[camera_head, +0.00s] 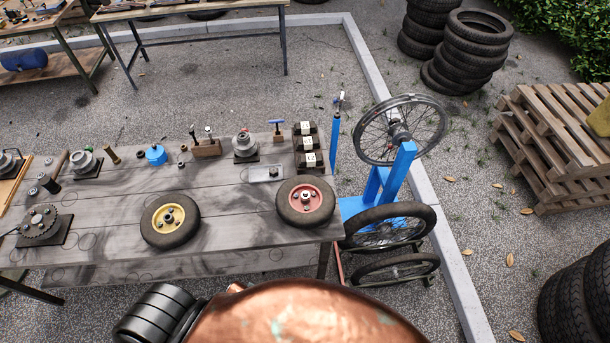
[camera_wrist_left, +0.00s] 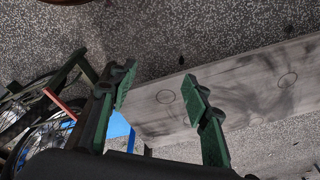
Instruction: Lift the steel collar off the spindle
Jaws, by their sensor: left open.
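In the head view, two grey metal ringed pieces stand on dark square bases on the workbench (camera_head: 232,213). One (camera_head: 245,146) is at the back middle, with a small red top. The other (camera_head: 86,163) is at the back left. I cannot tell for sure which is the steel collar on its spindle. My left gripper (camera_wrist_left: 160,75) shows only in the left wrist view. Its green fingers are wide apart with nothing between them, above the floor and a bare stretch of grey plank. No collar shows in that view. My right gripper is in neither view.
A yellow-hubbed wheel (camera_head: 170,220) and a red-hubbed wheel (camera_head: 305,202) lie along the bench front. A blue stand (camera_head: 398,172) with a spoked wheel (camera_head: 372,140) rises off its right end. Dark blocks (camera_head: 308,143) sit back right. A copper dome covers the bottom middle.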

